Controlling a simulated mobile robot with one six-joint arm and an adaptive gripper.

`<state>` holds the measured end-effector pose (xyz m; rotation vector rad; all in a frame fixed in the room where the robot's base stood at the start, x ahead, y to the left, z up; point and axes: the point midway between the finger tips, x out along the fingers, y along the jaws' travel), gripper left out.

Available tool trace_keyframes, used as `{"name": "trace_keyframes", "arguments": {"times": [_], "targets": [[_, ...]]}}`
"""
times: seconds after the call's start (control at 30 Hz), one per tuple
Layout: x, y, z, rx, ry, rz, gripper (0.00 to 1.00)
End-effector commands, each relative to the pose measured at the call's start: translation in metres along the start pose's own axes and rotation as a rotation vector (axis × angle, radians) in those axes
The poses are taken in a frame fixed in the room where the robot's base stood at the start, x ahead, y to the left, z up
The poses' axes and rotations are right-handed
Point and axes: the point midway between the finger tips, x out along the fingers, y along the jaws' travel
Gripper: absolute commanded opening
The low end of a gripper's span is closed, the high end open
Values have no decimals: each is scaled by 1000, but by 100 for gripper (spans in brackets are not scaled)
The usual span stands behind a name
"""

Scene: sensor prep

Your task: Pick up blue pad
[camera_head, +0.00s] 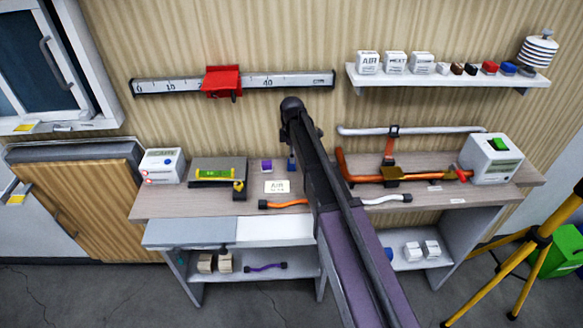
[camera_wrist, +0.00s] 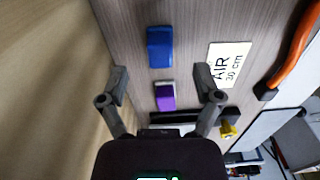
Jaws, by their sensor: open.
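The blue pad (camera_wrist: 160,48) lies on the wooden bench top in the wrist view, ahead of my gripper (camera_wrist: 162,84). My gripper is open and empty, its two fingers spread wide. The pad lies beyond the fingertips and does not touch them. In the head view the pad (camera_head: 291,164) shows as a small blue block, just left of my dark arm and partly covered by it. I cannot make out my gripper's fingers in the head view.
A purple block (camera_wrist: 165,97) lies near the pad, between the fingers in the wrist view. An AIR card (camera_wrist: 229,62) and an orange hose (camera_wrist: 293,48) are to the right. A level (camera_head: 214,173) stands left on the bench (camera_head: 160,205). The wall shelf (camera_head: 440,80) holds small blocks.

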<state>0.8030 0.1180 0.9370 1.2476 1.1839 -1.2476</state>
Motion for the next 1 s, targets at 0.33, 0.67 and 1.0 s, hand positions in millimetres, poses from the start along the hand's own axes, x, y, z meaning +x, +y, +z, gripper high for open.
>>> {"name": "trace_keyframes", "arguments": {"times": [0.33,0.67,1.0], "targets": [[1,0,0,0,0,0,83],[20,0,-1,0,0,0,83],[45,0,-2,0,0,0,83]]}}
